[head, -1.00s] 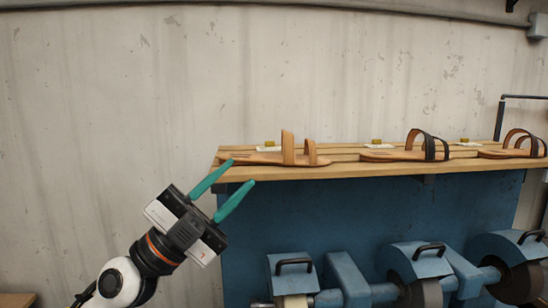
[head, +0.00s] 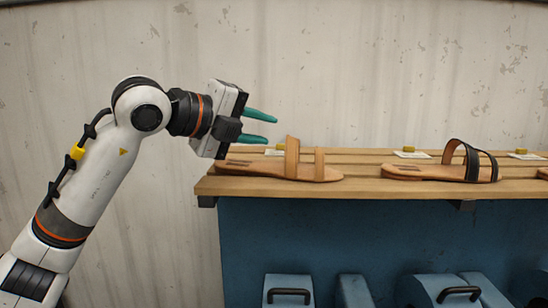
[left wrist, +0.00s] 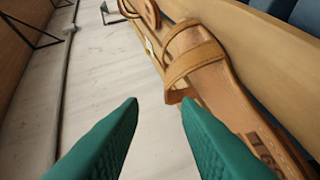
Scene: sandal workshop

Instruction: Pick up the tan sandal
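The tan sandal (head: 315,172) lies on the wooden shelf (head: 355,188), near its left end, with two tan straps standing up. My right gripper is not in view.
A sandal with dark straps (head: 445,172) stands farther right on the shelf. Small yellow blocks on white cards (head: 411,153) lie along the shelf's back. Blue machines with black handles (head: 289,292) stand below. The wall behind is bare.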

